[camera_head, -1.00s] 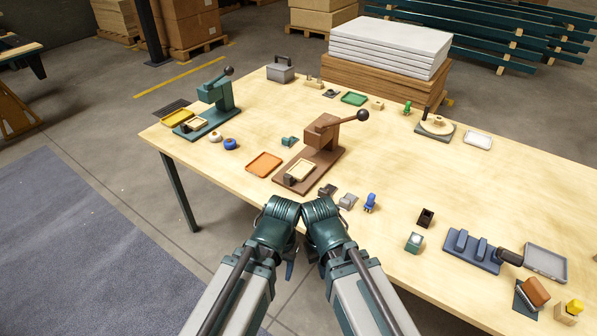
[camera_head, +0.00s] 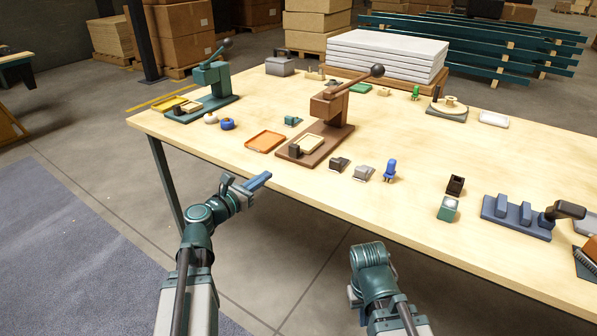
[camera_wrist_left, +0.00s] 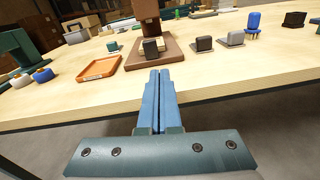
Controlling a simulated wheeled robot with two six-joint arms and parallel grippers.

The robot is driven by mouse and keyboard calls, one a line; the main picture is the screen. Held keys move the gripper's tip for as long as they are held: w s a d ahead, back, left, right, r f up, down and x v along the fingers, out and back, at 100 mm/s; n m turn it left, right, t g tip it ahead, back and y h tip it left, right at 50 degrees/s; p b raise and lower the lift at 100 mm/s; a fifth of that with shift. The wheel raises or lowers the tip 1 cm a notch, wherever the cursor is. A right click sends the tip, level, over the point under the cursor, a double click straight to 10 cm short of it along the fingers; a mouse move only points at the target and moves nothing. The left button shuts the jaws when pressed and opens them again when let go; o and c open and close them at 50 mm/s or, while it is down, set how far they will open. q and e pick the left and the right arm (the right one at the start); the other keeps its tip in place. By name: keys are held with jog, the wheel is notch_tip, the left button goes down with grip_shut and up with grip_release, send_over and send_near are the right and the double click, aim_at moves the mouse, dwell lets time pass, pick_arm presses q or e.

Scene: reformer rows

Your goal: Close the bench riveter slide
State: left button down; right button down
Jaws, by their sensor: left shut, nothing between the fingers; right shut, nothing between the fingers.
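A brown lever press (camera_head: 328,108) stands on a brown base plate near the table's front edge. In front of its column lies a cream slide plate (camera_head: 309,144) with a dark block (camera_head: 294,151) at its near end; the block also shows in the left wrist view (camera_wrist_left: 150,50). A teal lever press (camera_head: 212,78) with a similar cream plate (camera_head: 187,107) stands further left. I cannot tell by label which is the riveter. My left gripper (camera_head: 262,181) is shut and empty, just off the front edge, pointing toward the brown press. My right gripper (camera_head: 353,293) is shut, low before the table, fingers mostly hidden.
An orange tray (camera_head: 266,142) lies left of the brown press. A dark block (camera_head: 339,164), a grey block (camera_head: 363,173) and a blue figure-like piece (camera_head: 390,169) stand to its right. The table's front edge (camera_head: 330,197) lies between my arms and these things.

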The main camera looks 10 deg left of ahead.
pick_arm(q)
jog(key=a+n, duration=0.1)
send_near(304, 145)
jog(key=shift+s+d+r+n+t+y, duration=0.1)
jog(key=shift+r+n+t+y, duration=0.1)
jog(key=shift+r, duration=0.25)
jog(key=shift+s+d+r+n+t+y, duration=0.1)
jog(key=shift+s+d+r+t, duration=0.1)
jog(key=shift+r, duration=0.2)
pick_arm(e)
jog(key=shift+d+f, duration=0.1)
jog(key=shift+f, duration=0.25)
pick_arm(q)
jog(key=x, duration=1)
jog(key=shift+w+a, duration=0.1)
jog(key=v, duration=1.4)
pick_arm(e)
jog(key=shift+s+a, duration=0.25)
jog(key=shift+a, duration=0.2)
